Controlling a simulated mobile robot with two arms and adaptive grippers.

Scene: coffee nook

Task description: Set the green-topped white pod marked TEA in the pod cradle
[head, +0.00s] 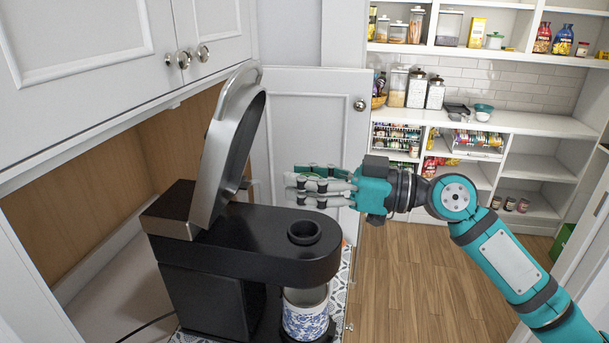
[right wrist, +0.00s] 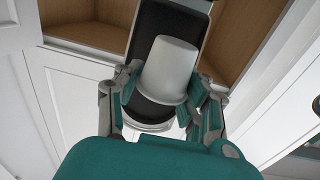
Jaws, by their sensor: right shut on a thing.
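The coffee machine (head: 235,235) stands at the left with its lid (head: 225,150) raised. Its pod cradle (head: 304,232) is a round black opening near the front end of the machine's arm, and it looks empty. My right gripper (head: 318,187) is shut on the white pod, above and behind the cradle in the head view. My left gripper is not in view.
A blue-and-white mug (head: 306,316) stands under the machine's arm. White cupboard doors (head: 90,45) hang above at the left, and an open cabinet door (head: 310,110) is behind the machine. Pantry shelves (head: 520,120) are far back at the right.

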